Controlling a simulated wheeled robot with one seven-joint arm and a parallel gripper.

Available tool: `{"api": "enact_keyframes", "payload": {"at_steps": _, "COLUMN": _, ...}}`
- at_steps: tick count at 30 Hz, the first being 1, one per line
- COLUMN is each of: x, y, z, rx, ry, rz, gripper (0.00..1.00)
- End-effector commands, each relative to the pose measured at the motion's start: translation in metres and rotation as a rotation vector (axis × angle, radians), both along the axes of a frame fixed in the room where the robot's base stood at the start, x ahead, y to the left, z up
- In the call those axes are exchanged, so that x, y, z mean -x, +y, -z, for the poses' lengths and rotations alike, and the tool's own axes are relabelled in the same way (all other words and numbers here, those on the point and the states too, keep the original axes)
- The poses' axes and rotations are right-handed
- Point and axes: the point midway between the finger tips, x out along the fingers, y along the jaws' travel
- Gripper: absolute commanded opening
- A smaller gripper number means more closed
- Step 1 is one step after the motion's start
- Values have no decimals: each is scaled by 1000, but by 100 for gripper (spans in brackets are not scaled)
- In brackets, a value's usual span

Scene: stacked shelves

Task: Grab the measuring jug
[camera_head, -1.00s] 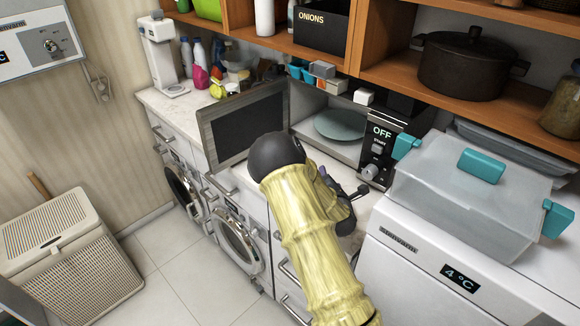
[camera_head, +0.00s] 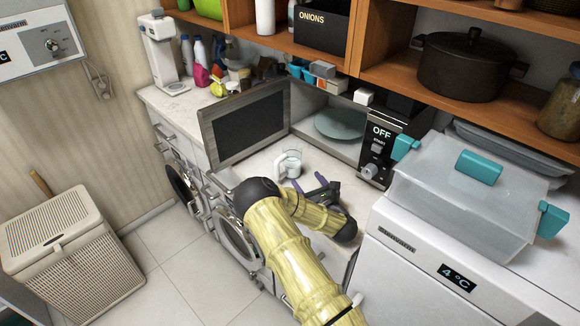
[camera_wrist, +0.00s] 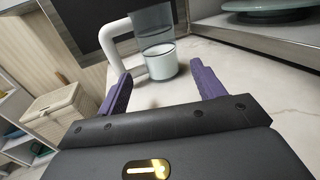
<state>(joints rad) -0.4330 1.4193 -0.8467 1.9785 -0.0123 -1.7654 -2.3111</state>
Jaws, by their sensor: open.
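The measuring jug (camera_head: 291,164) is a small clear cup with a white handle and a whitish lower part. It stands upright on the pale counter in front of the open microwave. In the wrist view the jug (camera_wrist: 160,62) is straight ahead, with its white handle on the left side. My gripper (camera_head: 308,187) is open and empty, just in front of the jug. In the wrist view its two purple fingers (camera_wrist: 160,86) are spread, with the jug beyond their tips and not touching them.
The open microwave door (camera_head: 246,127) stands left of the jug. The microwave (camera_head: 377,150) is behind and right. A clear container with teal handles (camera_head: 480,190) sits on a white appliance at right. Wooden shelves (camera_head: 385,72) hang above. The counter around the jug is mostly clear.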

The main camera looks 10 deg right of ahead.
Motion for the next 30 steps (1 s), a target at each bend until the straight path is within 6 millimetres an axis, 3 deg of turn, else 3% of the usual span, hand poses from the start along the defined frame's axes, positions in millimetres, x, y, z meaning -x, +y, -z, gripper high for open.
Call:
{"api": "enact_keyframes", "payload": {"at_steps": 11, "x": -49, "y": 14, "z": -3, "rx": -2, "ry": 0, "rz": 0, "gripper": 68}}
{"api": "enact_keyframes", "payload": {"at_steps": 24, "x": -55, "y": 16, "z": -1, "rx": -1, "ry": 0, "rz": 1, "gripper": 68}}
{"api": "enact_keyframes", "payload": {"at_steps": 30, "x": -70, "y": 23, "z": -5, "rx": -3, "ry": -1, "rz": -2, "gripper": 68}}
